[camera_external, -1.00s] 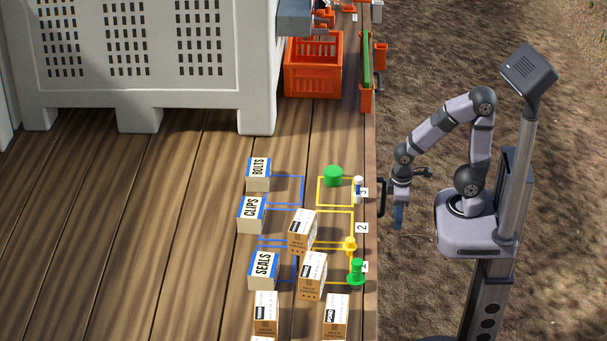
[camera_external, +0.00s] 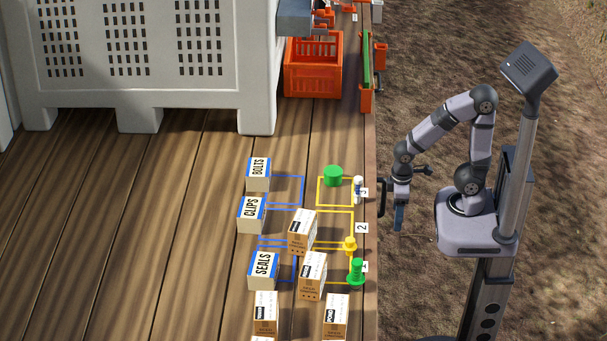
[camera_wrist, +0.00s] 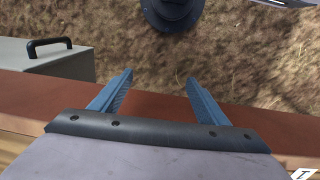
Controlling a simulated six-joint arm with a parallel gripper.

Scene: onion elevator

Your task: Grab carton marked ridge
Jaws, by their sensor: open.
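Several small brown cartons with white labels stand on the wooden deck in the external view: one carton (camera_external: 302,232) near the yellow outlines, one carton (camera_external: 312,276) below it, one carton (camera_external: 265,313) at lower left and one carton (camera_external: 336,316) at lower right. Their label words are too small to read, so I cannot tell which is marked ridge. My gripper (camera_external: 399,218) hangs just off the deck's right edge, pointing down, apart from all cartons. In the wrist view my gripper (camera_wrist: 158,95) shows two blue fingers spread apart with nothing between them.
White boxes marked BOLTS (camera_external: 258,175), CLIPS (camera_external: 251,215) and SEALS (camera_external: 263,270) stand left of the cartons. Green cylinder (camera_external: 333,176), yellow piece (camera_external: 350,245) and green piece (camera_external: 356,271) stand near the edge. An orange crate (camera_external: 313,68) and large grey bin (camera_external: 150,60) stand farther back.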

